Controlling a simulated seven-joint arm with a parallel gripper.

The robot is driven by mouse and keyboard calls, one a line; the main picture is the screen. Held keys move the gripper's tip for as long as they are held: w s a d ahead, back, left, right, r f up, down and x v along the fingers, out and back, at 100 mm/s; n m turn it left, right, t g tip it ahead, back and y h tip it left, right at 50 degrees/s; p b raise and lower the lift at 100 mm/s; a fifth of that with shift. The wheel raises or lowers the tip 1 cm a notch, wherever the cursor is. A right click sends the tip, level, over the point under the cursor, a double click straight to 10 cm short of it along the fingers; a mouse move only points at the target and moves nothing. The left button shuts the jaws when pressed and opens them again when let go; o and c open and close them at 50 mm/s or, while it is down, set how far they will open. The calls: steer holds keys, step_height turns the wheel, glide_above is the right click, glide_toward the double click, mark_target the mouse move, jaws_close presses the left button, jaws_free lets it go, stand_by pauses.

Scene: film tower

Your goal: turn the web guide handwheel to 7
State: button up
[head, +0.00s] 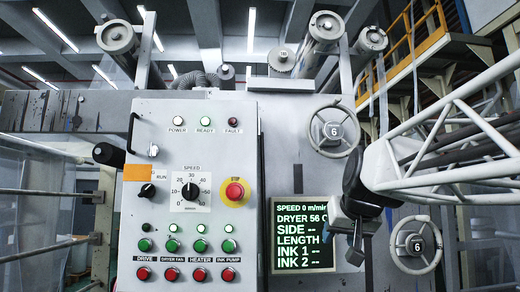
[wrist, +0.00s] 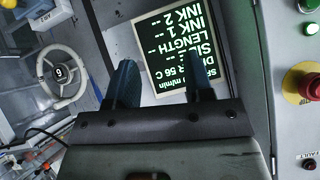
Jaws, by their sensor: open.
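Two grey spoked handwheels show in the head view, both with a 6 on the hub. The upper handwheel (head: 333,130) is above the display, and the lower handwheel (head: 416,245) is at its right. I cannot tell which is the web guide one. My gripper (head: 350,240) is open and empty in front of the display's right edge, left of the lower handwheel and below the upper one. In the wrist view its two fingers (wrist: 163,78) stand apart before the display. A handwheel (wrist: 60,73), apparently the lower one, is at the left there, clear of the fingers.
The display (head: 303,234) reads speed 0 m/min, dryer 56 C, with dashes for side, length and inks. The control panel (head: 140,225) at the left carries a red stop button (head: 235,191), a speed dial (head: 190,191) and several push buttons. Rollers (head: 326,28) run above.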

steer(key=w+d+r+t, duration=0.2)
steer(key=w+r, duration=0.2)
steer(key=r, duration=0.7)
steer(key=w+d+r+t, duration=0.3)
steer(key=w+r, duration=0.1)
steer(key=r, duration=0.8)
steer(key=m+t+h, duration=0.1)
steer(key=t, duration=0.2)
glide_toward(339, 98)
steer(key=w, duration=0.4)
steer(key=shift+w+r, duration=0.15)
steer(key=shift+r, duration=0.05)
steer(key=shift+w, duration=0.1)
steer(key=shift+w, duration=3.8)
jaws_close()
